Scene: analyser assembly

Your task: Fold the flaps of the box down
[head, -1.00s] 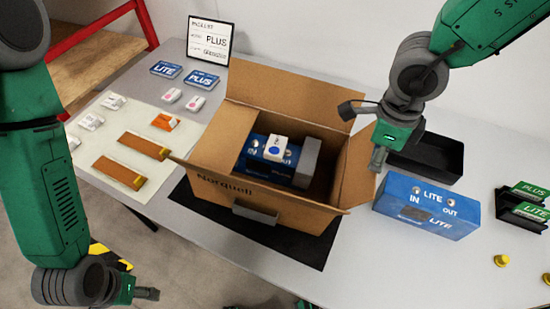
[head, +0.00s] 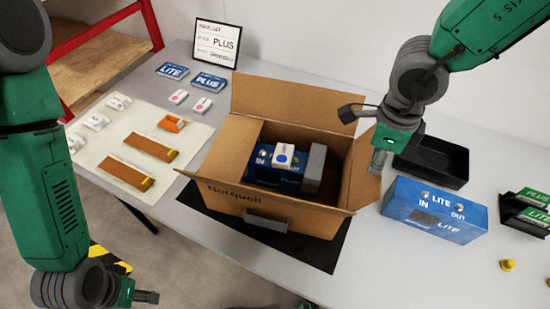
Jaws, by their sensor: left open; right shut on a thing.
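An open brown cardboard box (head: 222,197) stands on a black mat on the table. Inside lie a blue PLUS analyser (head: 262,172), a white piece with a blue dot (head: 283,157) and a grey block (head: 314,168). My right gripper (head: 378,163) is at the outer edge of the right flap, its fingers shut on it. My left gripper (head: 148,297) is open and empty, low at the front left, away from the box.
A blue LITE box (head: 432,210) and a black tray (head: 440,163) stand right of the cardboard box. A card holder (head: 525,210) and a yellow knob (head: 507,265) are farther right. A pale mat (head: 125,135) with orange strips and small white pieces lies left. A framed sign (head: 217,45) stands behind.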

